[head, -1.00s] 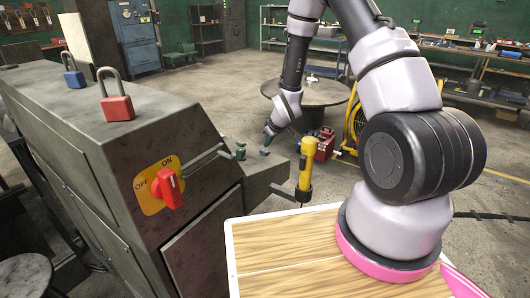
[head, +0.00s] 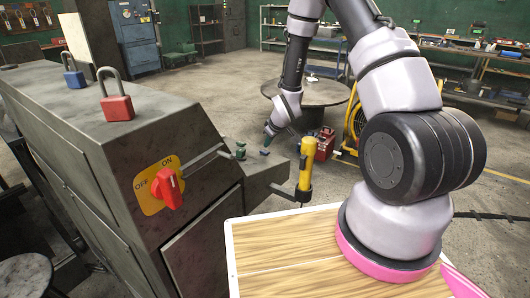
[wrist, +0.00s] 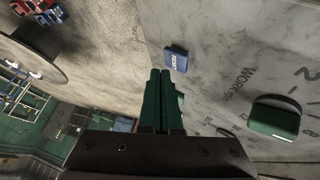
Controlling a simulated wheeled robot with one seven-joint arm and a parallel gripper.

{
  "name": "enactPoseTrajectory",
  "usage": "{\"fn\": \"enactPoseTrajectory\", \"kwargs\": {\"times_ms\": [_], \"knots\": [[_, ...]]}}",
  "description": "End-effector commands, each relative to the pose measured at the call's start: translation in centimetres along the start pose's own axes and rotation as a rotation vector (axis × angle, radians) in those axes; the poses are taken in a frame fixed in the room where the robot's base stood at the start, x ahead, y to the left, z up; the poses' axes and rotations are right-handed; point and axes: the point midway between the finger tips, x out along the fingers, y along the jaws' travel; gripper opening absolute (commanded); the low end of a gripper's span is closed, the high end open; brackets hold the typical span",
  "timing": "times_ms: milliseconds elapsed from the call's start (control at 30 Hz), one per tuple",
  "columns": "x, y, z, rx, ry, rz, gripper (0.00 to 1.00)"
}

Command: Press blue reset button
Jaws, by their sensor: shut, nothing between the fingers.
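The blue reset button (wrist: 176,58), lettered RESET, sits on the grey machine surface in the wrist view, just beyond and slightly right of my fingertips. A small blue spot on the machine's low ledge in the head view (head: 265,152) appears to be the same button. My gripper (wrist: 160,73) has green fingers that are closed together and empty. In the head view my gripper (head: 269,133) hangs over the ledge, close to the button. A gap seems to separate fingertips and button, but I cannot tell its size.
The grey machine (head: 110,140) carries a red rotary switch (head: 169,190), a red padlock (head: 117,107) and a blue padlock (head: 74,79). A yellow handle-like device (head: 306,168) stands right of the ledge.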

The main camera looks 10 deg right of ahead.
Motion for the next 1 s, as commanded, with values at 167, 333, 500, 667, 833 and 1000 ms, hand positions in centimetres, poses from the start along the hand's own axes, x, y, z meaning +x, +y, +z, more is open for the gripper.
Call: {"fn": "enactPoseTrajectory", "kwargs": {"times_ms": [167, 333, 500, 667, 833, 1000], "knots": [[0.33, -0.26, 0.26, 0.0, -0.001, 0.0, 0.0], [0.57, -0.4, 0.44, 0.001, -0.001, 0.0, 0.0], [0.56, -0.41, 0.42, 0.001, 0.0, 0.0, 0.0], [0.59, -0.44, 0.44, 0.0, 0.0, 0.0, 0.0], [0.71, -0.53, 0.53, 0.0, 0.0, 0.0, 0.0], [0.86, -0.63, 0.64, 0.0, 0.0, 0.0, 0.0]]}}
